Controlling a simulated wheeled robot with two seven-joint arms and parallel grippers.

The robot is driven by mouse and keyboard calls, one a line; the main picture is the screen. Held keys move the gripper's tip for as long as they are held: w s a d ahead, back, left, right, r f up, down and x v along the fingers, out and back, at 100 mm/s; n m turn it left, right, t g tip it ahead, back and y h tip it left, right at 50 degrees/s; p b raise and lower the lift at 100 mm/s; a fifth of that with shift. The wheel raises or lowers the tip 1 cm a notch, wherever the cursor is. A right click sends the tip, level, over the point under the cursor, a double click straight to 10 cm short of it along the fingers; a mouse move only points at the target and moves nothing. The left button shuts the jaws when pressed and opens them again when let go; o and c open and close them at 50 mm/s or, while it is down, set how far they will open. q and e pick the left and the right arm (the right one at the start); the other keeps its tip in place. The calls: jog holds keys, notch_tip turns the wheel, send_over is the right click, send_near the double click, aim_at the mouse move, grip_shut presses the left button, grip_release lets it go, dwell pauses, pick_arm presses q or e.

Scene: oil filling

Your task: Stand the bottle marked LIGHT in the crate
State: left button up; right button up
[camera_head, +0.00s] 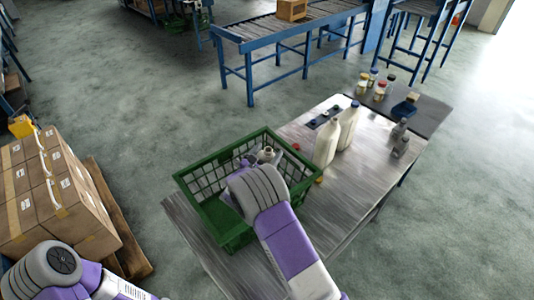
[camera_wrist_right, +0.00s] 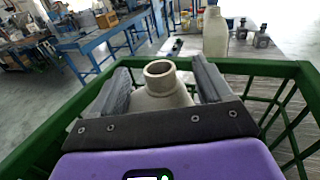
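A green crate (camera_head: 222,165) stands at the near left end of the table, and its rim (camera_wrist_right: 285,68) surrounds my gripper in the right wrist view. A grey-beige bottle (camera_wrist_right: 160,90) with an open, uncapped neck stands upright inside the crate; it also shows in the head view (camera_head: 266,155). Its label is hidden, so I cannot read a mark. My right gripper (camera_wrist_right: 162,75) reaches into the crate from above, with its fingers against both sides of the bottle. My left gripper is out of view; only the left arm shows.
Two pale bottles (camera_head: 327,142) stand on the table (camera_head: 345,190) just beyond the crate. Two small grey bottles (camera_head: 400,143) stand farther right. Several capped jars (camera_head: 373,78) stand on a dark mat at the far end. Boxes (camera_head: 60,195) sit on a pallet at left.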

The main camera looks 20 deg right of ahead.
jog(key=shift+r, duration=0.2)
jog(key=v, duration=0.7)
jog(key=shift+s+a, duration=0.2)
jog(key=shift+s, duration=0.05)
